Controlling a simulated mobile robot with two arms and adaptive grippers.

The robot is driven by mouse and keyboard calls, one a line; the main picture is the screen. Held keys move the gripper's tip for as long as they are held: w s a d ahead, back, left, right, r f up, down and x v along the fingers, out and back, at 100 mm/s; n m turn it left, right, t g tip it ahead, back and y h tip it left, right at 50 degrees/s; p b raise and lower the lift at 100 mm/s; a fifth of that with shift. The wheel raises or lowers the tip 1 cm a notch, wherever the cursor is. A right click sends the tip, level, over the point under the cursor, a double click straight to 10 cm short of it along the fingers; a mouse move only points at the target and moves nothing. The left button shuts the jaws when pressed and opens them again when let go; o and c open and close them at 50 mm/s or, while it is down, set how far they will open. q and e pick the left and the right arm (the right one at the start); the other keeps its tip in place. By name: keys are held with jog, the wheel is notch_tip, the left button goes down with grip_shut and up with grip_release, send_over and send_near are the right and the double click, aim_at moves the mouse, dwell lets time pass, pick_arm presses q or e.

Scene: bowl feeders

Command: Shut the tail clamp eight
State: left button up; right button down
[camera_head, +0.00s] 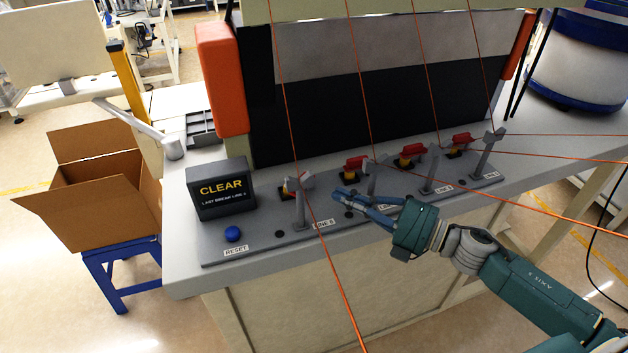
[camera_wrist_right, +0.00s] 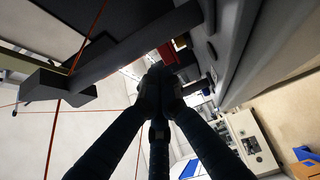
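A grey panel (camera_head: 270,250) carries a row of several red-and-yellow clamps. The far-right clamp (camera_head: 461,140) stands behind a grey post (camera_head: 487,155); the small line labels are hard to read, so I cannot confirm which clamp is eight. Another red clamp (camera_head: 354,163) stands just behind my right gripper (camera_head: 342,196). The gripper's blue fingers meet at their tips over the panel, with nothing visible between them. In the right wrist view, its dark fingers (camera_wrist_right: 160,82) converge below a red clamp part (camera_wrist_right: 167,53). My left gripper is not in view.
Orange lines (camera_head: 340,310) cross the panel and run past my right arm. A CLEAR display (camera_head: 222,188) and blue reset button (camera_head: 232,233) sit at the panel's left. Grey posts (camera_head: 300,205) stand along the panel. A cardboard box (camera_head: 100,215) is on a blue stool at left.

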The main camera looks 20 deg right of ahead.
jog(key=x, duration=0.2)
jog(key=p+x, duration=0.1)
jog(key=x, duration=0.1)
jog(key=p+x, duration=0.1)
jog(key=x, duration=0.1)
jog(key=shift+r, duration=0.25)
jog(key=shift+p+x, duration=0.35)
jog(key=shift+x, duration=0.45)
jog(key=shift+f, duration=0.25)
jog(key=shift+d, duration=0.1)
